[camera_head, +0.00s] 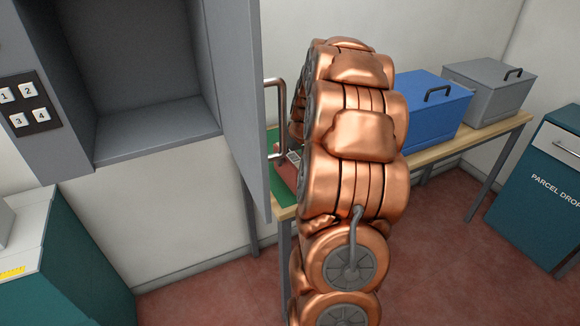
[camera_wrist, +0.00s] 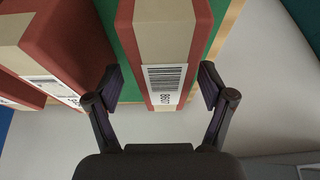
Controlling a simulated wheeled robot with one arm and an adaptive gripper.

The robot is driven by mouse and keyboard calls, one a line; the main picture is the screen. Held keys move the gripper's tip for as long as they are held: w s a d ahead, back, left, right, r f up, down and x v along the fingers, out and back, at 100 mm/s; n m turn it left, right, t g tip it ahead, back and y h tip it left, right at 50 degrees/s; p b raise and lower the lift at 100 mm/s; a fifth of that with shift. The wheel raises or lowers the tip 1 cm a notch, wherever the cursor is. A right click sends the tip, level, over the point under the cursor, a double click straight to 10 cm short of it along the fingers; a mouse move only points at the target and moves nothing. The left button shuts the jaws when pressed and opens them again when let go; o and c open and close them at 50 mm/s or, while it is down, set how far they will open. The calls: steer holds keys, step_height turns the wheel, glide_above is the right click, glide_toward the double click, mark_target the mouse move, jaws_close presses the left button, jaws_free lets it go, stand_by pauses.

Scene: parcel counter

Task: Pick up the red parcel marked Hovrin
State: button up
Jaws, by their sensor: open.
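A narrow red parcel (camera_wrist: 200,22) with a beige tape band lies on a green mat (camera_wrist: 130,88) in the wrist view. Its near end bears a white barcode label with a number that looks like 8607. No name Hovrin can be read. My gripper (camera_wrist: 160,86) is open, with one finger at each side of this near end and gaps visible. A larger red parcel (camera_wrist: 75,45) with beige tape and a partly seen label is to the left. In the head view, a bit of red parcel (camera_head: 287,174) shows beside my arm, which hides my gripper.
Another red piece (camera_wrist: 14,92) shows at the far left of the wrist view. In the head view, a grey door (camera_head: 236,90) with a handle stands close left of my arm. A blue box (camera_head: 432,108) and a grey box (camera_head: 490,88) stand on the table to the right.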

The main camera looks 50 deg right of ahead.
steer(key=x, duration=0.2)
steer(key=p+x, duration=0.1)
steer(key=shift+a+f, duration=0.15)
steer(key=shift+a, duration=0.15)
steer(key=shift+w+d+f, duration=0.1)
steer(key=shift+w+f, duration=0.1)
steer(key=shift+f, duration=0.4)
steer(key=shift+c, duration=0.2)
steer(key=c, duration=1.3)
